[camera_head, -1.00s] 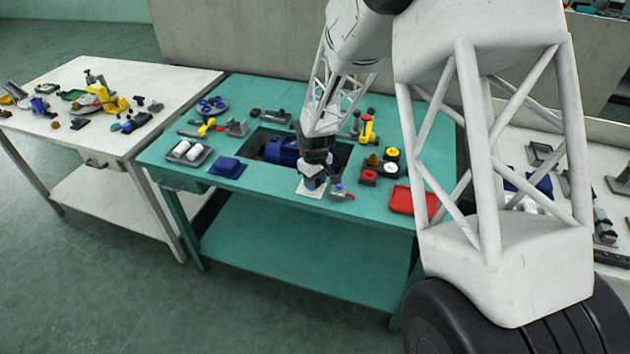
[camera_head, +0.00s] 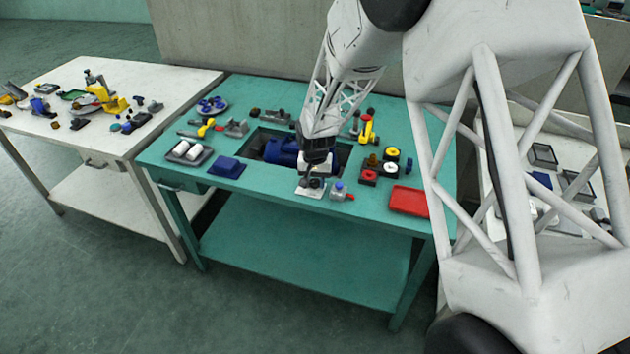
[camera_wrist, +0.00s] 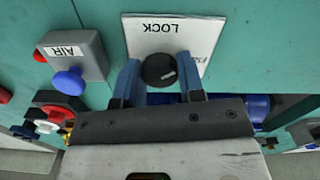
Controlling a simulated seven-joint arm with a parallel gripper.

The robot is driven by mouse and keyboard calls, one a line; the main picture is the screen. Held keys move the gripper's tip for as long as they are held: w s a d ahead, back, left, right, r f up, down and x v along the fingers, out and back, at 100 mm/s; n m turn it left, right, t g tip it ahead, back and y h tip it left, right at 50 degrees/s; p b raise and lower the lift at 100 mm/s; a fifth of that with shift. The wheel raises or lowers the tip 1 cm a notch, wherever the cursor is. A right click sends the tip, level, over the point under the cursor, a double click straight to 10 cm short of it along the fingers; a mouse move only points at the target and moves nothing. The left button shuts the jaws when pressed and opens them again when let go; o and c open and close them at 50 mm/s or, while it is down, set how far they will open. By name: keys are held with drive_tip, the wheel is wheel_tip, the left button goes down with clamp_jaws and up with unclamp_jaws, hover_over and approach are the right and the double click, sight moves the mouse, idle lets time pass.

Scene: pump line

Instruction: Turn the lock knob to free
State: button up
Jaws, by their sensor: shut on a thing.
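The lock knob (camera_wrist: 159,69) is round and black with a pale mark at its right side in the wrist view. It sits on a white plate (camera_wrist: 150,36) printed LOCK, upside down in this view. A second word at the plate's right edge is partly hidden by a finger. My gripper (camera_wrist: 160,82) has its two blue-grey fingers on either side of the knob, shut on it. In the head view, my gripper (camera_head: 313,181) is down over the white plate (camera_head: 303,191) at the table's front edge; the knob is hard to make out there.
A grey AIR block (camera_wrist: 73,52) with a blue knob (camera_wrist: 69,81) stands close beside the plate. A blue motor (camera_head: 281,152) lies behind my gripper. A red tray (camera_head: 408,201) is to the right, a blue block (camera_head: 227,167) to the left.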

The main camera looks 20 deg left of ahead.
sight(316, 181)
drive_tip(key=m, duration=0.6)
drive_tip(key=shift+m, duration=0.4)
drive_tip(key=shift+f, duration=0.1)
drive_tip(key=o, duration=0.9)
drive_tip(key=shift+r, duration=4)
drive_tip(key=shift+d, duration=0.1)
